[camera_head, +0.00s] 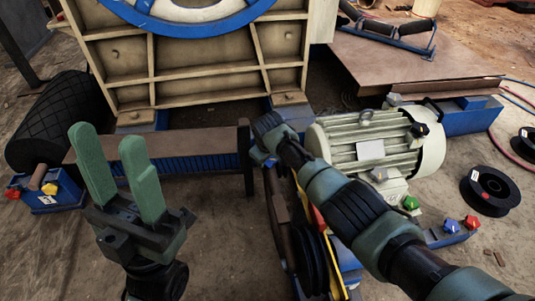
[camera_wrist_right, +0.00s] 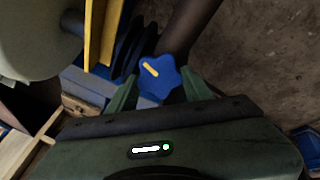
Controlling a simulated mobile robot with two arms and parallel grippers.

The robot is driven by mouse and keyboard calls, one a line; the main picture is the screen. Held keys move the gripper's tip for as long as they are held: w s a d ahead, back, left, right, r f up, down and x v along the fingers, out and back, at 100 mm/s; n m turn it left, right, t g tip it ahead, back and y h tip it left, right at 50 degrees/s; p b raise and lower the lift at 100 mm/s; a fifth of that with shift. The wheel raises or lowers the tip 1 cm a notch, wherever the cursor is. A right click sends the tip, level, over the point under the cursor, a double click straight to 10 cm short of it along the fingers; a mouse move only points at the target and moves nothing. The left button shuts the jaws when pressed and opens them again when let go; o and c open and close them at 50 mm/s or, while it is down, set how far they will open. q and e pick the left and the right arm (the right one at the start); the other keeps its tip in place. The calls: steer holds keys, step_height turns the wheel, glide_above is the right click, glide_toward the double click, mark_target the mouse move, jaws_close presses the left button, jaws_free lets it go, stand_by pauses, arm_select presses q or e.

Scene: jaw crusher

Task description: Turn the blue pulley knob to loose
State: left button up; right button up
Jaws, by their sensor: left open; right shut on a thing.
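The blue pulley knob (camera_wrist_right: 158,78) is star-shaped with a yellow bar on its face, beside the dark pulley in the right wrist view. My right gripper (camera_wrist_right: 159,82) has its green fingers on either side of the knob and is shut on it. In the head view my right arm reaches to the pulley area and its fingers are mostly hidden behind the wrist. My left gripper (camera_head: 110,150) is open and empty, fingers pointing up, in front of the machine at the left. The black pulley (camera_head: 310,262) is partly hidden by my right arm.
A cream motor (camera_head: 375,145) stands right of the pulley. Red (camera_head: 472,222), blue (camera_head: 450,226) and green (camera_head: 410,202) knobs sit near it. A yellow guard (camera_wrist_right: 93,32) runs close to my right gripper. A black spool (camera_head: 490,190) lies on the floor at right.

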steer(key=shift+s+n, duration=0.1)
steer(key=shift+n, duration=0.3)
steer(key=o, duration=1.4)
steer(key=shift+c, duration=0.2)
